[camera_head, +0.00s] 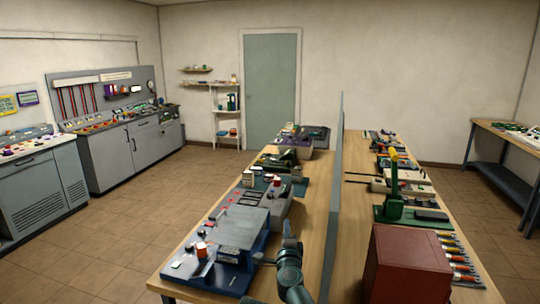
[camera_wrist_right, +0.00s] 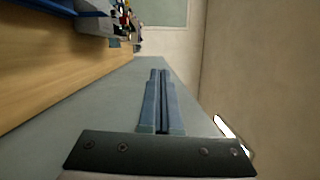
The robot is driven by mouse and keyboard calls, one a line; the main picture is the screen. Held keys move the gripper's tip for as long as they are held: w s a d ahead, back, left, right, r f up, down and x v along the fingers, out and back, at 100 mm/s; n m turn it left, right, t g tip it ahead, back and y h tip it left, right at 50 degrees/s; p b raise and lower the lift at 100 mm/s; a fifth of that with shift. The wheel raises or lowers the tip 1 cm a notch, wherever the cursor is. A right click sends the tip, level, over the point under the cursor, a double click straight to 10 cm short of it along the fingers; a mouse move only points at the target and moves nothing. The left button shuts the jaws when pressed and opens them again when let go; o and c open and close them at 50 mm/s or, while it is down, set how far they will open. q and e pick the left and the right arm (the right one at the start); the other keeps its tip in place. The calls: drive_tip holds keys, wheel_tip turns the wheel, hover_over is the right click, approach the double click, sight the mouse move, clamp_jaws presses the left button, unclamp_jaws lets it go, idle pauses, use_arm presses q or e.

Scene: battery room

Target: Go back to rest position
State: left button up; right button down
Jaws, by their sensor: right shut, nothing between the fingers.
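My right gripper (camera_head: 287,228) is over the near end of the long wooden bench (camera_head: 176,268), just left of the grey divider panel (camera_head: 335,190). In the right wrist view, its two blue-grey fingers (camera_wrist_right: 160,75) lie together with nothing between them. The divider panel (camera_wrist_right: 95,103) fills the space behind the fingers there. My right arm comes up from the bottom edge of the head view. My left gripper is not in view.
A grey-and-blue device (camera_head: 240,230) stands left of my right gripper, with several other devices farther along the bench. Right of the divider stand a red box (camera_head: 408,265) and a green stand (camera_head: 394,195). Brown floor (camera_head: 130,215) is clear on the left.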

drive_tip(key=s+a+f+n+g+y, duration=0.3)
drive_tip(key=s+f+n+g+y, duration=0.5)
drive_tip(key=f+n, duration=0.65)
drive_tip(key=s+d+f+n+g+h, duration=0.2)
drive_tip(key=s+d+f+g+h, duration=0.25)
drive_tip(key=s+d, duration=0.3)
drive_tip(key=s+d+f+n+g+h, duration=0.3)
drive_tip(key=s+d+f+g, duration=0.15)
drive_tip(key=s+d, duration=0.35)
drive_tip(key=s+a+n+g+h, duration=0.1)
drive_tip(key=s+a+n, duration=0.2)
drive_tip(key=s+a, duration=0.3)
drive_tip(key=a+r, duration=0.1)
drive_tip(key=a, duration=0.4)
drive_tip(key=shift+s+a+g, duration=0.3)
drive_tip(key=shift+s, duration=0.1)
